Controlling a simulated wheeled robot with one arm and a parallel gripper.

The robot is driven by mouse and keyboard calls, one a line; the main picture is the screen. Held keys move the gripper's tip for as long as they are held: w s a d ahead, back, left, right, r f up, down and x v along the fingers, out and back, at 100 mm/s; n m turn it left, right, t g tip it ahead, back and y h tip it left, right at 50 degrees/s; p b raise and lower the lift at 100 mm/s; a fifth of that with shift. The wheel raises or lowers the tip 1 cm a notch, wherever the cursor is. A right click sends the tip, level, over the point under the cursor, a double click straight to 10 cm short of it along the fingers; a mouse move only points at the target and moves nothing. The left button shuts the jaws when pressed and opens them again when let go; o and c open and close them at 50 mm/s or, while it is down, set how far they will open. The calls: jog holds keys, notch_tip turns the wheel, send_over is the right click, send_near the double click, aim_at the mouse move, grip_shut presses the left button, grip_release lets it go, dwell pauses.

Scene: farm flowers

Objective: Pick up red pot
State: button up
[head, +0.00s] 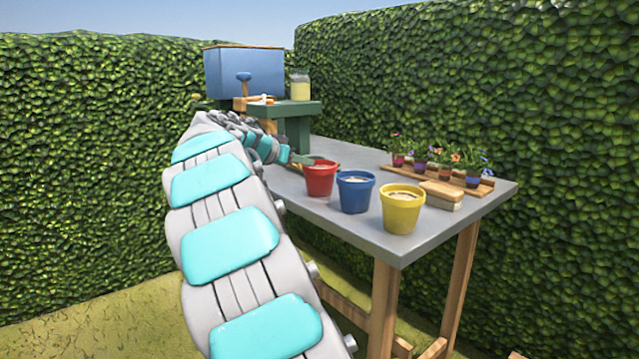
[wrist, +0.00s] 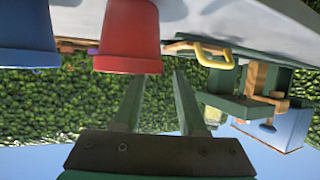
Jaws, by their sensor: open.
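The red pot (head: 320,179) stands upright on the grey table, leftmost in a row with a blue pot (head: 355,192) and a yellow pot (head: 402,209). My gripper (head: 301,160) is at its upper left in the head view, close to its rim. The wrist view is upside down. There the red pot (wrist: 128,35) lies just beyond the fingertips, mostly toward the left finger. My gripper (wrist: 158,74) is open with nothing between the fingers. Whether a finger touches the pot cannot be told.
The blue pot (wrist: 27,32) stands close beside the red one. A yellow handle (wrist: 213,56) lies on its other side. Small flower pots sit on a wooden tray (head: 486,187), with a brush (head: 441,193) nearby. A green stand (head: 293,112) and blue box (head: 244,75) are behind.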

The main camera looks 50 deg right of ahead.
jog(key=shift+x, duration=1.05)
grip_shut()
jog(key=shift+f, duration=0.1)
dwell(0.4)
